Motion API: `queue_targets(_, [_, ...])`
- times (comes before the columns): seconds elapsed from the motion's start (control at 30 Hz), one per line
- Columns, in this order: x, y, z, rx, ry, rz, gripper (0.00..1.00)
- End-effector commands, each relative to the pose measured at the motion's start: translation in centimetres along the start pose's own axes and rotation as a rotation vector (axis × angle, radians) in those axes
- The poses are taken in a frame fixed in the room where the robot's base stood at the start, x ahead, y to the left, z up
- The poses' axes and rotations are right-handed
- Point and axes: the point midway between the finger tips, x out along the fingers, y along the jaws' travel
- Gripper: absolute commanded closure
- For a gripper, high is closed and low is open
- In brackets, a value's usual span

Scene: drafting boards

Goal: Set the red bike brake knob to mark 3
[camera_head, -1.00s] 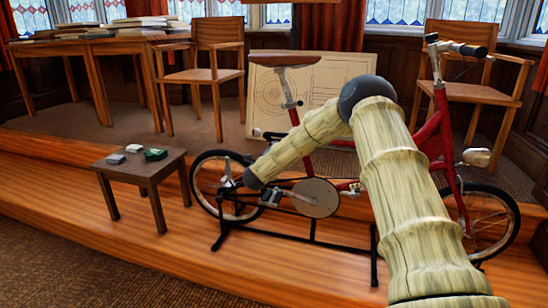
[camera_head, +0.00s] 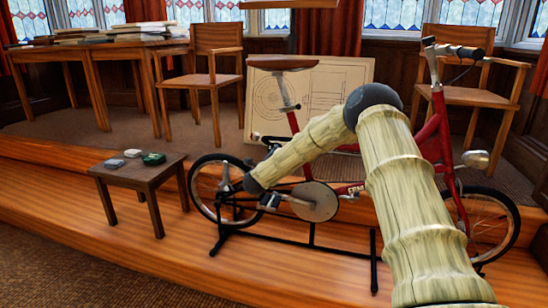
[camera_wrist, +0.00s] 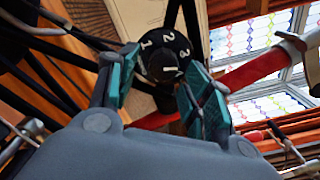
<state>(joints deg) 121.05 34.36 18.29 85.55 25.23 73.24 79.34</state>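The red bike (camera_head: 434,135) stands side-on on a black stand. Its brake knob (camera_wrist: 163,62) shows close up in the wrist view as a black round knob over a dark dial with white numerals 1, 2 and 3. My gripper (camera_wrist: 160,68) has its two teal fingers on either side of the knob, the left one by numeral 1 and the right one below numeral 3. Whether the pads press on the knob is unclear. No pointer on the knob can be made out. In the head view my arm hides part of the bike, and my fingers and the knob cannot be made out.
A small wooden stool (camera_head: 150,177) with a few small boxes stands left of the bike. Behind are a drawing board (camera_head: 335,80), a desk with books (camera_head: 88,48) and two wooden chairs (camera_head: 210,75). A wooden step edge (camera_head: 60,150) runs behind the bike.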

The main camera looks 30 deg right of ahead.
Motion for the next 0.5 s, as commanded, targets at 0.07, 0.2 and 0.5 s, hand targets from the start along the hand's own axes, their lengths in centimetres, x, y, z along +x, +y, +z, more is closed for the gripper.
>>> queue_targets(0.07, [-0.1,0.1,0.4,0.001,-0.004,0.001,0.51])
queue_targets(0.2, [-0.2,0.0,0.5,0.001,-0.005,0.0,0.51])
queue_targets(0.5, [-3.5,-0.1,0.3,0.002,-0.005,0.001,0.51])
